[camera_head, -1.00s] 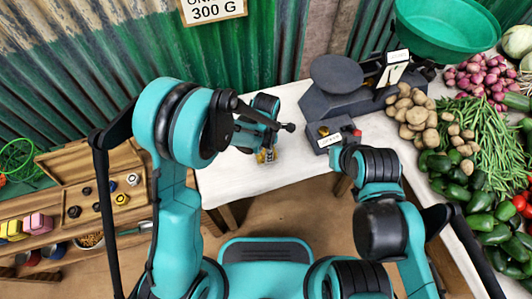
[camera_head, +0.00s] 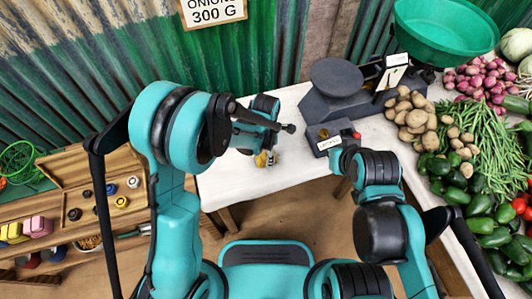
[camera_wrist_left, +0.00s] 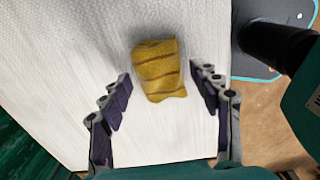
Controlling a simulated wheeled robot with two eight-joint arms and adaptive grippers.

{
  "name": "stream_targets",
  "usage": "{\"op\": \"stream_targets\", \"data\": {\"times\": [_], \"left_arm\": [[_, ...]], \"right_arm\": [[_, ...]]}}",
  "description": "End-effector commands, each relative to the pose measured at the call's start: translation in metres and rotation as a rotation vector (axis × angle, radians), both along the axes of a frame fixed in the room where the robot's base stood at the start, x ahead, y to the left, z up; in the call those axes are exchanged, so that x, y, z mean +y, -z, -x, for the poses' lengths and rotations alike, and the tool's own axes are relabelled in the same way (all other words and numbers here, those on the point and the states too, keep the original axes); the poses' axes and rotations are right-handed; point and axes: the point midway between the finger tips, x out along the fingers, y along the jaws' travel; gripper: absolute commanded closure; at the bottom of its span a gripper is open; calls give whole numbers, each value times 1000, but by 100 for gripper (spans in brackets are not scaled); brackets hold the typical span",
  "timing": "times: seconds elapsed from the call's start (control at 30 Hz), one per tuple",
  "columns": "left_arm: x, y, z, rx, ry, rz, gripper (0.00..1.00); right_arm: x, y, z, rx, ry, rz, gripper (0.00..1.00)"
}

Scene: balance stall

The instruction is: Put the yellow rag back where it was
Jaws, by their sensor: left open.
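The yellow rag (camera_wrist_left: 159,71) with darker stripes lies folded on the white table in the left wrist view. In the head view a small part of the rag (camera_head: 261,160) shows below my left wrist; the rest is hidden. My left gripper (camera_wrist_left: 162,88) is open, with one finger on each side of the rag and a gap on both sides. In the head view the left gripper (camera_head: 267,157) is over the table's front part. My right arm ends near the grey scale; its gripper's fingers cannot be made out.
The white table (camera_head: 230,178) is mostly clear around the rag. A grey scale (camera_head: 335,105) with a green pan (camera_head: 446,28) stands to the right. Potatoes (camera_head: 411,112) and other vegetables lie farther right. A wooden tray (camera_head: 75,172) with small weights is at the left.

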Motion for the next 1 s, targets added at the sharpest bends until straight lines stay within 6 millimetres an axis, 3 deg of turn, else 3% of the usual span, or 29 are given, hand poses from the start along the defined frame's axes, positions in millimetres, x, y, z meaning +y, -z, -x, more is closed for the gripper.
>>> {"op": "stream_targets", "data": {"times": [0.2, 0.4, 0.77, 0.87, 1.0], "left_arm": [[0, -55, 0, 0, 0, 0, 37], [0, -90, 0, 0, 0, 0, 37], [2, -108, 0, -3, 11, 1, 37], [12, -120, 2, -27, 83, 9, 37], [43, -158, 13, -117, 342, 16, 37]], "right_arm": [[0, -23, 0, 0, 0, 0, 100], [0, -35, 0, 0, 0, 0, 100], [0, -39, 0, 0, 0, 0, 100], [0, -39, 0, 0, 0, 0, 100], [0, -39, 0, 0, 0, 0, 100]]}}
